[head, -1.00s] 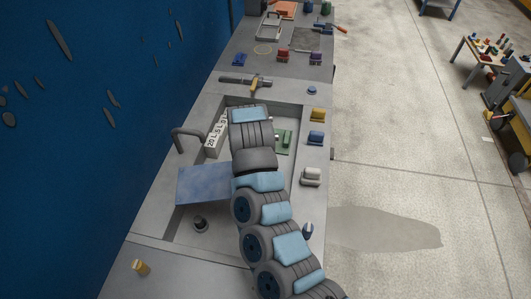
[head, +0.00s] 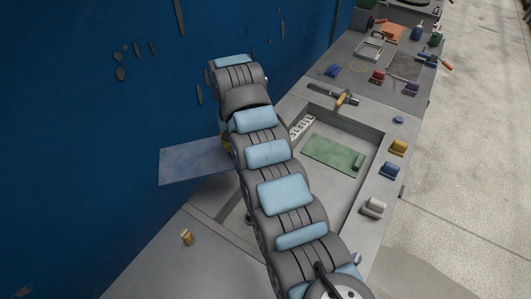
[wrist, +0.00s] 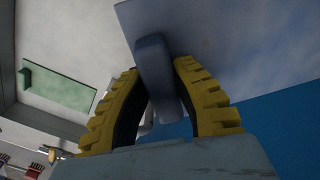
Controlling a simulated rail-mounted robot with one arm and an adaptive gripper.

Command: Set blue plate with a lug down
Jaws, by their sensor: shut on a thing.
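The blue plate (head: 192,162) is a flat panel, mottled pale to dark blue. It is held out over the left side of the bench, against the blue wall in the picture. In the wrist view my gripper (wrist: 160,72) has its yellow ridged fingers on either side of the plate's grey-blue lug (wrist: 153,60), and the plate (wrist: 245,40) spreads to the upper right. In the head view my arm hides most of the gripper. A green plate with a lug (head: 325,152) lies flat in the mould recess (head: 345,195), also seen in the wrist view (wrist: 62,92).
A lettered strip (head: 301,127) lies at the recess's far left. A brass peg (head: 187,237) stands at the front left. The recess floor beside the green plate is bare.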

